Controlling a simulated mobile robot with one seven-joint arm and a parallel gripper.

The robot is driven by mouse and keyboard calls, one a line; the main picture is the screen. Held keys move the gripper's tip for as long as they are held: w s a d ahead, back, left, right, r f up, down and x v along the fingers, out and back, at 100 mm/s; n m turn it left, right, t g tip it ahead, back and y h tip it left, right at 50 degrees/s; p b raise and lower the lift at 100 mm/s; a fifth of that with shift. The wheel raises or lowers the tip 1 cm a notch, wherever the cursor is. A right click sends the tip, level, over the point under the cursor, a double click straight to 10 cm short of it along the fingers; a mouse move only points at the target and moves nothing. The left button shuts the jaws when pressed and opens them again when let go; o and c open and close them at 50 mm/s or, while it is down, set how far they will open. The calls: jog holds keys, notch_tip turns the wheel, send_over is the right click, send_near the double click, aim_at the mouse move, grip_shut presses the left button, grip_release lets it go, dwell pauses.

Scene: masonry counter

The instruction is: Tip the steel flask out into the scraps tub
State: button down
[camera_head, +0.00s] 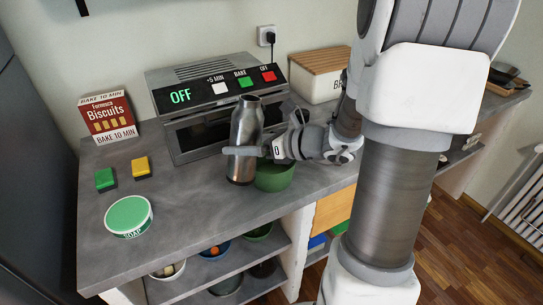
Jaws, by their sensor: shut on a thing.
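The steel flask (243,137) is upright, open-topped and dark at the mouth. My gripper (244,151) is shut on its middle, reaching in from the right. I cannot tell whether its base touches the counter. A green bowl-like vessel (275,178) stands right behind and to the right of the flask, partly hidden by my gripper and the flask; no label shows on it. A round tub with a green lid (129,215) at the front left reads SOAP. No tub marked scraps can be read. The flask's contents are hidden.
The grey counter (180,215) is clear at front. An oven (206,105) showing OFF stands behind the flask. A biscuit box (108,117), green sponge (105,179), yellow sponge (141,167) and bread box (319,75) stand around. Several bowls sit on shelves below (209,284).

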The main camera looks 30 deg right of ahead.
aim_at(241, 161)
notch_tip(241, 161, down, 3)
jog(key=shift+f+m+b, duration=0.1)
jog(key=shift+m+b, duration=0.3)
jog(key=shift+b, duration=0.15)
jog(key=shift+w+m+y+p, duration=0.1)
jog(key=shift+m+y+p, duration=0.2)
jog(key=shift+y+p, duration=0.2)
jog(key=shift+d+f+m+y, duration=0.25)
jog(key=shift+m+y, duration=0.25)
jog(key=shift+m, duration=0.4)
jog(key=shift+a+f+m+y, duration=0.15)
jog(key=shift+a+m+y, duration=0.2)
jog(key=shift+m+y, duration=0.4)
jog(key=shift+s+a+m+t, duration=0.2)
jog(key=shift+a+m+t, duration=0.1)
jog(key=shift+m, duration=0.25)
jog(key=shift+s+a+m+y+b, duration=0.1)
jog(key=shift+a+m+y+b, duration=0.15)
jog(key=shift+m, duration=0.2)
jog(key=shift+s+a+m+y+b, duration=0.1)
jog(key=shift+m+b, duration=0.2)
jog(key=shift+m, duration=0.15)
jog(key=shift+r+m+t+y+b, duration=0.2)
jog(key=shift+m+t+y+b, duration=0.2)
jog(key=shift+m, duration=0.4)
jog(key=shift+r+m+t+y+b, duration=0.25)
jog(key=shift+m+b, duration=0.25)
jog(key=shift+m, duration=0.3)
